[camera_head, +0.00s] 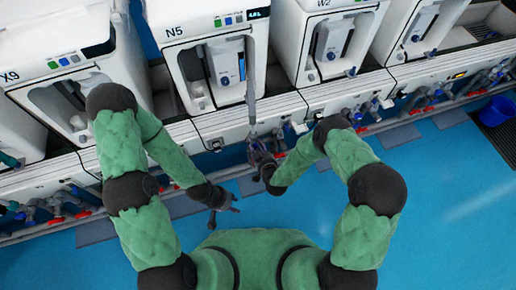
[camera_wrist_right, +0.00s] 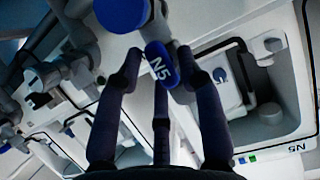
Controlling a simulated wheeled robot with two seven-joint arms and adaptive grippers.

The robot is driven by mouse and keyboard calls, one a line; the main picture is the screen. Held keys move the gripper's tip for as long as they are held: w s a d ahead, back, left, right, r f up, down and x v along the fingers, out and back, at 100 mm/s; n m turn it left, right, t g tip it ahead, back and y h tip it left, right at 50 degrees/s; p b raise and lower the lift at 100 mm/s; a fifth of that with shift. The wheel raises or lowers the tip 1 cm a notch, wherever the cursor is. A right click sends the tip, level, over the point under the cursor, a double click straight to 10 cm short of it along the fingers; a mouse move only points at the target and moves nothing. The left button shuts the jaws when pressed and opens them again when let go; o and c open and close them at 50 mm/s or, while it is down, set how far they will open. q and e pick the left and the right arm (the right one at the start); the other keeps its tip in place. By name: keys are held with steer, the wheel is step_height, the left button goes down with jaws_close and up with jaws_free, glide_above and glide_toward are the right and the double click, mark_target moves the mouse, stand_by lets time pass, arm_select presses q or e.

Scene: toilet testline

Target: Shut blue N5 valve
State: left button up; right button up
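A round blue valve handle (camera_wrist_right: 121,12) shows just beyond the left finger, cut by the top edge. In the head view my right gripper (camera_head: 258,156) is at the pipes below the white N5 machine (camera_head: 202,62), and it hides the valve there. My left gripper (camera_head: 222,212) is open and empty over the blue floor, lower and left of the right one.
The X9 machine (camera_head: 70,70) stands to the left and the W2 machine (camera_head: 325,50) to the right. Red-handled valves (camera_head: 415,111) line the low pipes. A blue bucket (camera_head: 495,112) stands at the far right. The floor (camera_head: 440,190) at right is clear.

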jaws_close()
steer(key=m+y, duration=0.1)
steer(key=m, duration=0.1)
steer(key=shift+d+f+m+y, duration=0.15)
steer(key=shift+d+m+y, duration=0.15)
steer(key=shift+y, duration=0.1)
steer(key=m+y, duration=0.2)
steer(key=m, duration=0.1)
steer(key=shift+f+g, duration=0.2)
steer(key=shift+g, duration=0.1)
steer(key=m+y, duration=0.1)
steer(key=m, duration=0.1)
steer(key=m+y, duration=0.1)
steer(key=m, duration=0.1)
steer(key=shift+f, duration=0.3)
steer(key=shift+f+m+t+y, duration=0.15)
steer(key=shift+m+t+y, duration=0.55)
steer(key=shift+m, duration=1.2)
